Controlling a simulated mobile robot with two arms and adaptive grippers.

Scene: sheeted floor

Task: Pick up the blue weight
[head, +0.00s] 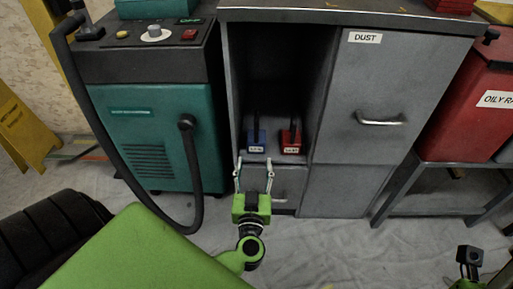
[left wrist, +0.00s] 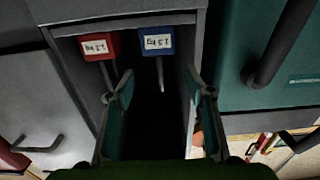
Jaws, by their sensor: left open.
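The blue weight (head: 256,142) is a small block with a white label and a thin dark upright handle. It stands in the open compartment of the grey cabinet, left of a similar red weight (head: 291,141). My left gripper (head: 253,164) is open and empty in front of the compartment, just short of the blue weight. In the left wrist view the blue weight (left wrist: 157,38) appears upside down beyond my left gripper (left wrist: 160,92), its handle between the two fingers in the picture. The red weight (left wrist: 94,45) shows left of it there. My right gripper's fingers are not visible.
The grey cabinet (head: 340,104) has a closed door marked DUST right of the compartment and a drawer below. A teal machine (head: 150,125) with a black hose stands on the left. A red bin (head: 470,110) stands on a grey stand at right. Sheeted floor lies in front.

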